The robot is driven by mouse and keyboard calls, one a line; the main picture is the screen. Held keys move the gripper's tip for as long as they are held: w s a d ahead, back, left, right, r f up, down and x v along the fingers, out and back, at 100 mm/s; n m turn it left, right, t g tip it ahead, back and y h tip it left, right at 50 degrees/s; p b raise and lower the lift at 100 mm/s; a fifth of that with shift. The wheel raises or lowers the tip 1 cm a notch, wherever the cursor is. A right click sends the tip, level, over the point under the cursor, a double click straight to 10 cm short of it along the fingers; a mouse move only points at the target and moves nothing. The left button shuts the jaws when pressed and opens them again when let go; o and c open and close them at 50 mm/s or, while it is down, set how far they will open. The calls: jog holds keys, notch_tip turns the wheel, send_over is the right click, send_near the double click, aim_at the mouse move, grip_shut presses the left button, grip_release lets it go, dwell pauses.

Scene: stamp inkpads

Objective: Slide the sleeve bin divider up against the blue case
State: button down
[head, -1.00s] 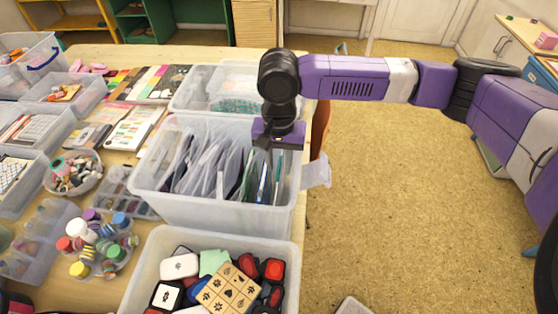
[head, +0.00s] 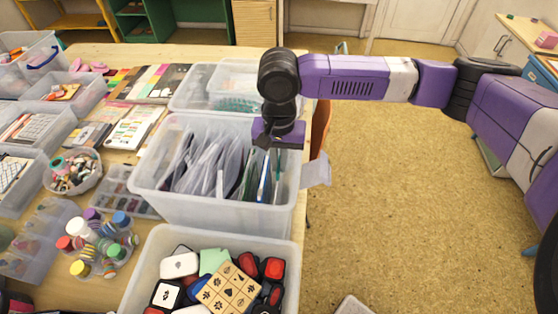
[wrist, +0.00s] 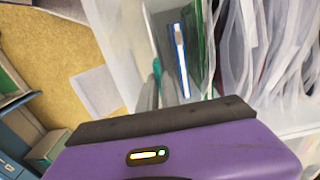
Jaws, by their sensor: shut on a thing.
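The clear sleeve bin (head: 215,213) stands on the table, full of upright sleeves. My gripper (wrist: 159,92) reaches down into its right end in the head view. In the wrist view its grey fingers are closed around a thin upright teal-edged piece (wrist: 157,67), which looks like the divider. The blue case (wrist: 182,62), with a white strip, stands just right of the fingers in that view; it also shows in the head view (head: 263,180). A narrow gap seems to separate them, but contact lower down is hidden. A green piece (wrist: 199,45) stands beyond the case.
A bin of stamps and inkpads (head: 140,270) stands in front. Another clear bin (head: 187,98) stands behind. Bottles (head: 92,243) and smaller trays lie to the left. A pale translucent flap (head: 316,172) sticks out at the bin's right side, past the table edge.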

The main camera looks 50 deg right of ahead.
jog(key=shift+r, duration=0.1)
dwell(0.8)
jog(key=w+a+p, duration=0.2)
jog(key=w+a, duration=0.1)
jog(key=w, duration=0.2)
jog(key=shift+w+a, duration=0.15)
jog(key=shift+a, duration=0.05)
jog(key=c, duration=1.6)
grip_release()
jog(key=shift+o, duration=0.2)
notch_tip(320, 180, up, 8)
jog(key=b, duration=0.1)
